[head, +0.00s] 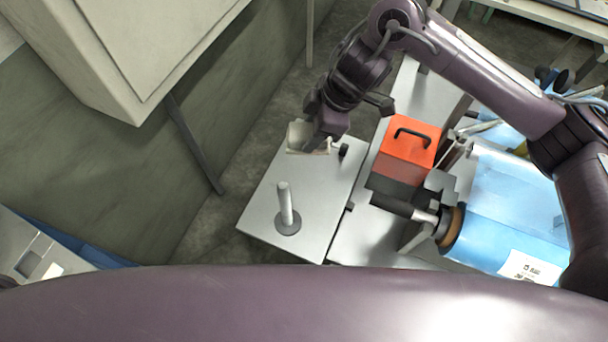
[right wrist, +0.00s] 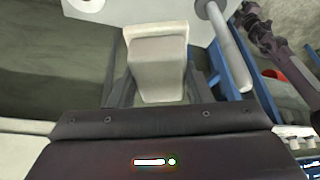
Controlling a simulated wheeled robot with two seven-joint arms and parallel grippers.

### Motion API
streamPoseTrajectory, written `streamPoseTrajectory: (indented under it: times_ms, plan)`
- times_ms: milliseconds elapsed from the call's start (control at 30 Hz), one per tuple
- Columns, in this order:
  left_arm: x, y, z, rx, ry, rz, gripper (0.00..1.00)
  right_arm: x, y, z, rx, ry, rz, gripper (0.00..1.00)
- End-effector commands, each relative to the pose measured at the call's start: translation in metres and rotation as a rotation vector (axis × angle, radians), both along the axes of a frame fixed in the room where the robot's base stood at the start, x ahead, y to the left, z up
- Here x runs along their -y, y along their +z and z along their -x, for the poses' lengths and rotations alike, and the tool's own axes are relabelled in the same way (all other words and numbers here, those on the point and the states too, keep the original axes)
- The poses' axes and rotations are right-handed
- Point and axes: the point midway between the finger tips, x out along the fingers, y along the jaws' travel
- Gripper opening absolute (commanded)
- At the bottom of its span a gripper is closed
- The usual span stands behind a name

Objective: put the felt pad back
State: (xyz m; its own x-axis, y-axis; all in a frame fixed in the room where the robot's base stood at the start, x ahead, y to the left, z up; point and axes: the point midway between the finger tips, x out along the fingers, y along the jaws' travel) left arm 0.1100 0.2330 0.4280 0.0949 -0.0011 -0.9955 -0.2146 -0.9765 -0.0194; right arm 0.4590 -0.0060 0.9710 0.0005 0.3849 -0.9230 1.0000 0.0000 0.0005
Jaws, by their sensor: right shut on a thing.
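The felt pad (head: 296,136) is a cream, block-like piece at the far left part of a pale metal plate (head: 262,208). My right gripper (head: 316,146) is shut on it, seen from above in the head view. In the right wrist view the pad (right wrist: 157,62) sits between the fingers, its wider end away from the palm. I cannot tell whether the pad touches the plate. My left gripper does not show clearly in either view.
An upright grey peg (head: 286,206) on a round base stands on the plate. A small black knob (head: 343,150) is beside my right gripper. An orange box (head: 408,146) with a black handle and a blue film roll (head: 500,205) stand to the right.

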Motion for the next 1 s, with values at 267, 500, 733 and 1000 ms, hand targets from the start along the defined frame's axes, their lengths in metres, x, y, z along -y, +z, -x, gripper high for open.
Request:
streamPoseTrajectory:
  times_ms: [267, 500, 733, 1000]
  plan:
    - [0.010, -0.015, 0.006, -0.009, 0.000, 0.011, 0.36, 0.000, -0.079, 0.003, -0.011, -0.004, -0.001, 0.24]
    - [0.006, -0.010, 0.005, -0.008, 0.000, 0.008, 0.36, 0.001, -0.128, 0.001, -0.004, -0.003, 0.001, 0.24]
    - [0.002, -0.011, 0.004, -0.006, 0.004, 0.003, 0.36, 0.001, -0.149, 0.001, -0.004, -0.002, 0.001, 0.24]
    - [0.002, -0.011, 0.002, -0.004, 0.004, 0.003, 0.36, 0.000, -0.183, 0.001, -0.003, -0.001, -0.001, 0.24]
